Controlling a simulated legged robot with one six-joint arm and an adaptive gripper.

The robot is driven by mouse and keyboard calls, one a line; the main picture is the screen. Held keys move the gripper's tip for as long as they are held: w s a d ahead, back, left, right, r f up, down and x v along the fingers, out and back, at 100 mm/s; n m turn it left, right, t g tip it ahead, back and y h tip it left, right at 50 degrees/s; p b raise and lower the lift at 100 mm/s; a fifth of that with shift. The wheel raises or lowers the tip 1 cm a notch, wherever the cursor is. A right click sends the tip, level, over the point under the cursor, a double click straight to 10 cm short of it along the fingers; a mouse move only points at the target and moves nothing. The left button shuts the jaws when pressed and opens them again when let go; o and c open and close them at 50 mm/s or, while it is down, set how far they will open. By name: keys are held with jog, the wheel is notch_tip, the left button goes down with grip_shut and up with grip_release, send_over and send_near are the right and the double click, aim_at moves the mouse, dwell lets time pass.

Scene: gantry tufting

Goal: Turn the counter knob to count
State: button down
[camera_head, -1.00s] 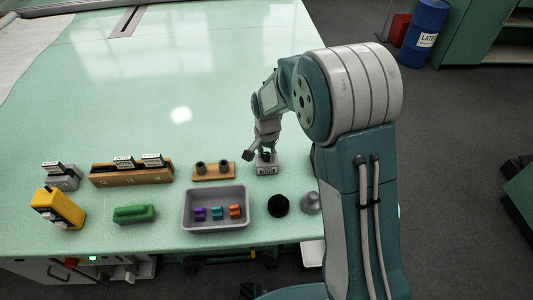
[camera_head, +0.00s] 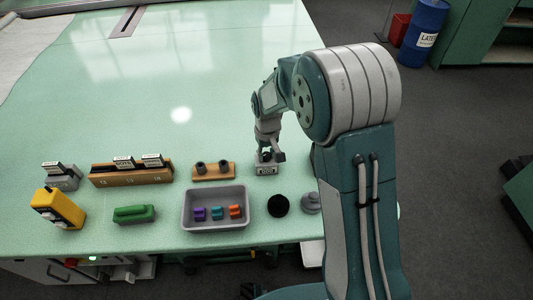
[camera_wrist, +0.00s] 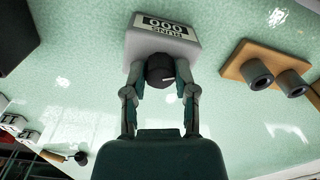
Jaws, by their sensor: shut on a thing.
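The counter (camera_head: 266,169) is a small grey box at the right of the row of things on the green table. In the wrist view the counter (camera_wrist: 170,42) shows a plate reading "000" and "RUNS". Its dark round knob (camera_wrist: 160,70) has a white mark pointing to the right in that view. My gripper (camera_wrist: 159,80) has its two fingers closed on either side of the knob. In the head view my gripper (camera_head: 266,156) comes down onto the counter from above, and the knob is mostly hidden there.
A tan block with two dark cups (camera_head: 213,172) stands just left of the counter. In front are a grey tray (camera_head: 216,225) holding small coloured pieces, a black round thing (camera_head: 278,206) and a grey knobbed piece (camera_head: 311,203).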

aim_at(265, 153)
jog(key=n, duration=1.2)
jog(key=shift+w+n, duration=0.1)
jog(key=shift+n, duration=0.2)
dwell(0.4)
jog(key=shift+c, duration=2)
grip_release()
jog(key=shift+a, duration=0.1)
notch_tip(265, 153, up, 12)
jog(key=shift+w, duration=0.15)
